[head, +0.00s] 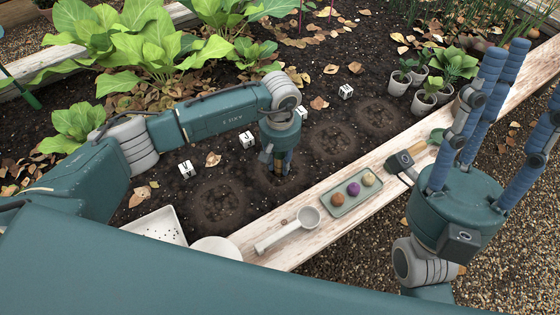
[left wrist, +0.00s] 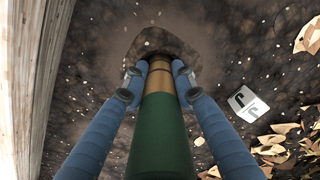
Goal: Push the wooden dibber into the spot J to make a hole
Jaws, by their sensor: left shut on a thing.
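My left gripper (head: 283,172) points down over the soil, with its blue fingers shut on the wooden dibber (left wrist: 158,125). In the left wrist view the dibber has a green handle, a brass-coloured collar and a brown lower part between the fingertips (left wrist: 155,78). Its lower end meets a dark round patch of soil, spot J (left wrist: 150,42); the tip is hidden, so its depth cannot be told. The white cube marked J (left wrist: 248,103) lies beside the patch; it shows in the head view (head: 246,139). My right gripper (head: 512,85) is raised at the right, fingers spread and empty.
More marker cubes (head: 186,169) and round soil patches (head: 332,142) line the bed. Potted plants (head: 424,98) stand at the back right.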

